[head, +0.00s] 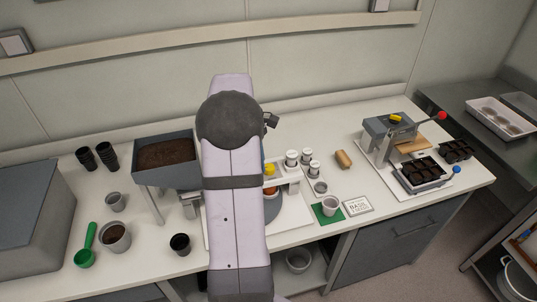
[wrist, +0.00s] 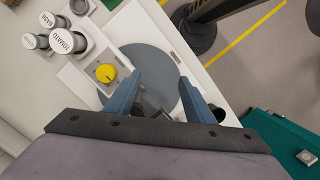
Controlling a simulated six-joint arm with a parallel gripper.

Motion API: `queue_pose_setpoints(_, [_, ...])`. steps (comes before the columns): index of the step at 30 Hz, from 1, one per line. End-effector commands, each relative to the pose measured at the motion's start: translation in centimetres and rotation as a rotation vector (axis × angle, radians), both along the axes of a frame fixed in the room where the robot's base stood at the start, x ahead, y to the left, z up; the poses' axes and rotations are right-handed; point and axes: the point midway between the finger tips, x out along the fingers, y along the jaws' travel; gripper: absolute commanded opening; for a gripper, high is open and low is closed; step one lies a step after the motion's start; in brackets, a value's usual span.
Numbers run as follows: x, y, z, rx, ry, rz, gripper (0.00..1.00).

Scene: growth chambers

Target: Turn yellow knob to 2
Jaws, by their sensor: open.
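The yellow knob (wrist: 106,73) sits on a small pale panel (wrist: 99,62) in the wrist view, left of my gripper. Marks on the panel are too small to read, and I cannot tell which one the knob points to. My gripper (wrist: 160,78) is open and empty, its two blue fingers spread over a round grey disc (wrist: 152,66). The left finger is close to the panel, apart from the knob. In the head view, a yellow part (head: 269,169) shows just right of my arm, which hides my gripper there. Another yellow part (head: 395,118) tops the grey press.
White labelled jars (wrist: 68,40) stand beside the panel; they also show in the head view (head: 292,158). A soil hopper (head: 165,155) stands left of my arm. A green mat (head: 327,210) with a cup and a basil card (head: 358,206) lie to the right.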

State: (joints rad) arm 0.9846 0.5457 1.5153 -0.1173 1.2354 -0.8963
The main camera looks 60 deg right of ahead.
Motion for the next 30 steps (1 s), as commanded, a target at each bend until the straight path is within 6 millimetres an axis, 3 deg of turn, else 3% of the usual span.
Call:
queue_pose_setpoints(1, [-0.5, -2.4, -0.2, -0.010, -0.032, 0.021, 0.49])
queue_pose_setpoints(3, [-0.5, -4.9, -0.1, -0.030, -0.078, 0.080, 0.49])
queue_pose_setpoints(9, [0.1, -9.0, 0.6, -0.088, -0.170, 0.209, 0.49])
queue_pose_setpoints(20, [0.3, -9.8, 0.5, -0.102, -0.189, 0.243, 0.49])
queue_pose_setpoints(30, [0.3, -9.9, -3.4, -0.099, -0.187, 0.241, 0.49])
